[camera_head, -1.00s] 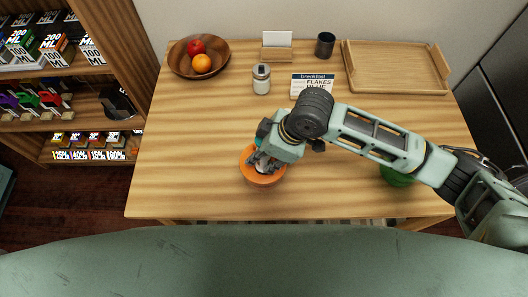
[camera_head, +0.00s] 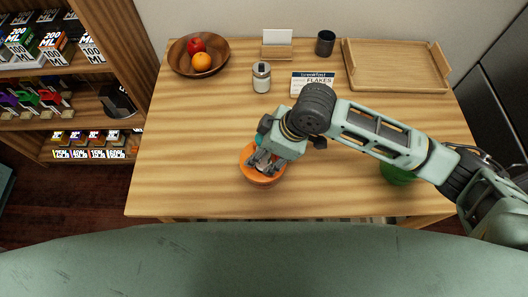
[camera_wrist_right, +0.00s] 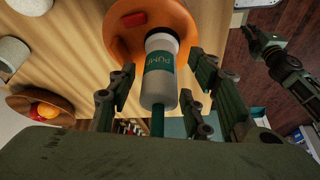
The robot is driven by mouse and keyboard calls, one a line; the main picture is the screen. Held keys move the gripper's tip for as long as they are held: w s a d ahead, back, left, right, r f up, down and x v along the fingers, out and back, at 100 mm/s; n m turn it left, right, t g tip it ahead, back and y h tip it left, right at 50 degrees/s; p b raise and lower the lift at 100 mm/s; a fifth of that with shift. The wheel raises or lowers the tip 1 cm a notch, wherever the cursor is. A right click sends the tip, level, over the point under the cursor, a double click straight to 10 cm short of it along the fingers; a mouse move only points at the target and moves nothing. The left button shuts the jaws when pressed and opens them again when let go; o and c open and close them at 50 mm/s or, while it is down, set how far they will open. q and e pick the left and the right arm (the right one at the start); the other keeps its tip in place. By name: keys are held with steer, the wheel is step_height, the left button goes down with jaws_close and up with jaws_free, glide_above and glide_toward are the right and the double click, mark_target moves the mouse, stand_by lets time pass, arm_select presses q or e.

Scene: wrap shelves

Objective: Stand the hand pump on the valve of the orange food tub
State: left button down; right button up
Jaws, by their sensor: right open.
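The orange food tub (camera_head: 262,178) stands near the front edge of the table, and its round lid (camera_wrist_right: 115,40) fills the top of the wrist view. The valve and the exact contact are hidden behind the pump. My right gripper (camera_head: 262,162) is open, its fingers on both sides of the pump with visible gaps. A dark gripper-like arm end, apparently my left gripper (camera_wrist_right: 268,45), shows at upper right.
A green tub (camera_head: 397,175) is partly hidden under my right arm. Behind are a flakes box (camera_head: 312,79), a jar (camera_head: 261,78), a fruit bowl (camera_head: 199,57), a dark cup (camera_head: 325,43) and a wooden tray (camera_head: 397,67). The table's left side is clear.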

steer(key=v, duration=1.1)
steer(key=shift+b, duration=0.4)
